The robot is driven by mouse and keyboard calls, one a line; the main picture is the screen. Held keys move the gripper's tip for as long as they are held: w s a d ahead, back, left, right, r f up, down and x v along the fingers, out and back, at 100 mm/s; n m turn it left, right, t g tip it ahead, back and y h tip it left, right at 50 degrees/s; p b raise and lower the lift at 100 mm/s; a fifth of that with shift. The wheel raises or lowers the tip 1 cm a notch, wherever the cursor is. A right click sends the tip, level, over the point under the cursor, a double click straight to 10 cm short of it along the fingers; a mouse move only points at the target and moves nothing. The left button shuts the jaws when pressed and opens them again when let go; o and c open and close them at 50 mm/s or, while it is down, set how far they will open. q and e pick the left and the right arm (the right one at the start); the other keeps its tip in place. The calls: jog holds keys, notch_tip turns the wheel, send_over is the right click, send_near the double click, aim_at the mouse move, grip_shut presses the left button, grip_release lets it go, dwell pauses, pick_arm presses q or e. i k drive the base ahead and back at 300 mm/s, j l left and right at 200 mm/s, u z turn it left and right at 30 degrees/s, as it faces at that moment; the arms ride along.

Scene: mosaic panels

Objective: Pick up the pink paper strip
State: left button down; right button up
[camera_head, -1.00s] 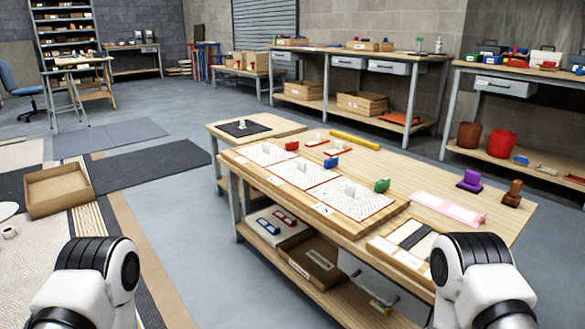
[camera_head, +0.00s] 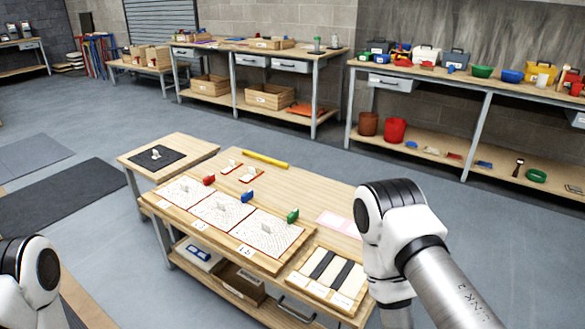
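The pink paper strip (camera_head: 334,222) lies flat on the right part of the wooden workbench (camera_head: 262,178). Only its left part shows; my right arm hides the rest. My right arm (camera_head: 405,235) stands in front of the bench's right end, and its gripper is not visible. My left arm (camera_head: 28,280) shows at the lower left edge, well away from the bench, and its gripper is also out of view.
White patterned panels (camera_head: 222,212) with red, blue and green handled blocks lie on the bench. A tray with dark strips (camera_head: 332,275) sits at the front right. A yellow bar (camera_head: 265,159) lies at the back edge. Open grey floor surrounds the bench.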

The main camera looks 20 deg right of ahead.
aim_at(346, 227)
jog(key=z, duration=0.9)
